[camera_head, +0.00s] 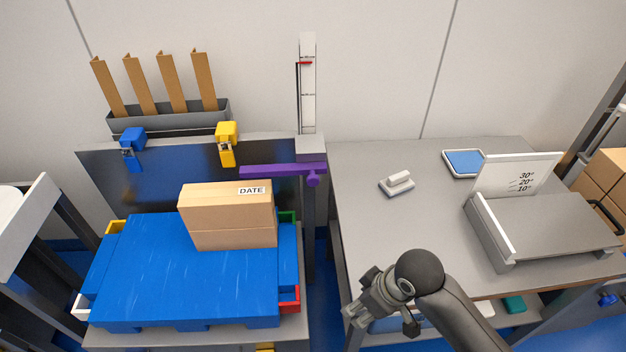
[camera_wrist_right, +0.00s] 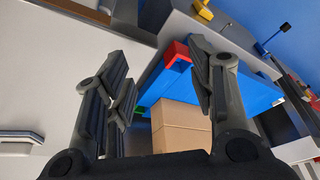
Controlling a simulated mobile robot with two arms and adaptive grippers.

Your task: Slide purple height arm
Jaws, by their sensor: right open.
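The purple height arm (camera_head: 284,171) sticks out to the left from a grey upright post (camera_head: 308,215), above and behind the cardboard box. It has a round purple knob at its right end. A white scale with a red marker (camera_head: 305,63) rises above the post. My right gripper (camera_head: 362,296) is open and empty, low over the front left edge of the grey table, in front of and to the right of the purple arm. In the right wrist view its two fingers (camera_wrist_right: 165,85) stand apart with nothing between them touching. The purple arm is not clear in that view. My left gripper is not in view.
A cardboard box (camera_head: 230,238) marked DATE stands on a blue pallet-like lid (camera_head: 170,280). The table's left middle is clear.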

